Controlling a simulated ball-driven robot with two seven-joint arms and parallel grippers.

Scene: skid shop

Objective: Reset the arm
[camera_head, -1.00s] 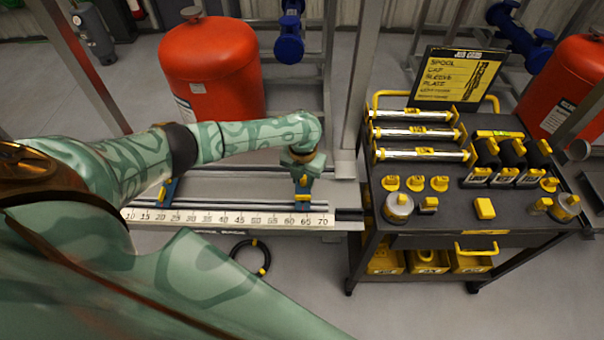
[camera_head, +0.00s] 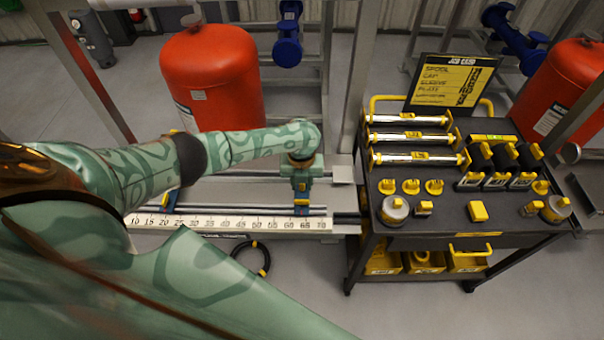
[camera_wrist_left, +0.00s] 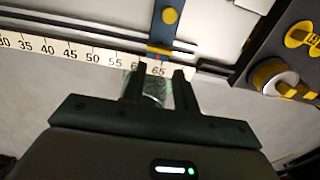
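My left arm (camera_head: 250,147) reaches in from the left in the head view, patterned green. My left gripper (camera_head: 301,187) points down over the rail bench near the 65 mark of the ruler (camera_head: 230,221). In the left wrist view the two dark fingers of the gripper (camera_wrist_left: 161,77) stand apart, with the ruler just beyond their tips. A pale greenish patch shows between them; I cannot tell what it is. A blue stop with a yellow knob (camera_wrist_left: 169,15) is just past the fingers, and they do not grip it. My right gripper is out of view.
A dark cart (camera_head: 450,215) with tubes, yellow-topped parts and a sign (camera_head: 445,82) stands right of the gripper. A red tank (camera_head: 212,80) and a steel post (camera_head: 353,80) stand behind the bench. A black hose ring (camera_head: 250,258) lies on the floor in front.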

